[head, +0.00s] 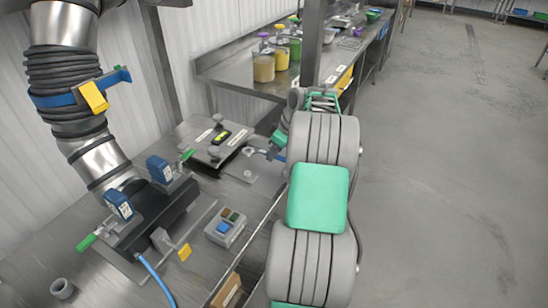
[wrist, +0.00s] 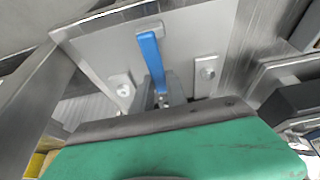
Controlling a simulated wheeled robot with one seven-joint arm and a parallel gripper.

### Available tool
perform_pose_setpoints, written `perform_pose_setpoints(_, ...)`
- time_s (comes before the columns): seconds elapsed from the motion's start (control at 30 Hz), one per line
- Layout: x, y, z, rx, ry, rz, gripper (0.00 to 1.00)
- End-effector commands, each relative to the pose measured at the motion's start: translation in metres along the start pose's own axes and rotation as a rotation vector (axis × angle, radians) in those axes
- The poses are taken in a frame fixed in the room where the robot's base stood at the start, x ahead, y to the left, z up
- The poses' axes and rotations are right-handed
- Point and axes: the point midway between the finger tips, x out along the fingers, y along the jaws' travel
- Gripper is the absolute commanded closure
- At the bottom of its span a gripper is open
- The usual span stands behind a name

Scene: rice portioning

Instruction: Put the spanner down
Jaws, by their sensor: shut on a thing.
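My gripper (wrist: 162,98) is shut on the spanner, whose blue handle (wrist: 151,60) sticks out beyond the fingertips in the wrist view. In the head view a short blue part (head: 279,157) shows beside my arm, close to the right edge of the metal plate with knobs (head: 203,151). My fingers are largely hidden there by my own arm. The spanner is over or close to a grey metal surface (wrist: 105,55) with bolted fittings. I cannot tell whether it touches that surface.
A yellow-green level (head: 221,137) lies on the plate. A control box (head: 225,228) and a thick ribbed pipe with clamps (head: 75,100) stand on the left. A bench behind holds several jars (head: 264,66). An upright post (head: 312,45) stands close behind my arm. The floor at right is clear.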

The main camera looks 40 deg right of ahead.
Motion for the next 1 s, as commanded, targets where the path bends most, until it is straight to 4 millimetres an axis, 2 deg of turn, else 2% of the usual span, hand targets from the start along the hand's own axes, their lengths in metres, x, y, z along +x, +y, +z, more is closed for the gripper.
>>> perform_pose_setpoints(0.13, 0.021, -0.002, 0.01, 0.004, -0.002, -0.003, 1.0)
perform_pose_setpoints(0.47, 0.028, -0.001, 0.013, 0.002, -0.001, -0.001, 1.0)
perform_pose_setpoints(0.5, 0.028, -0.002, 0.013, 0.002, -0.002, -0.002, 0.82)
perform_pose_setpoints(0.7, 0.027, -0.002, 0.013, 0.002, -0.002, -0.002, 0.65)
perform_pose_setpoints(0.77, 0.027, -0.002, 0.013, 0.002, -0.002, -0.002, 0.61)
perform_pose_setpoints(1.0, 0.025, -0.002, 0.012, 0.002, -0.001, -0.002, 0.61)
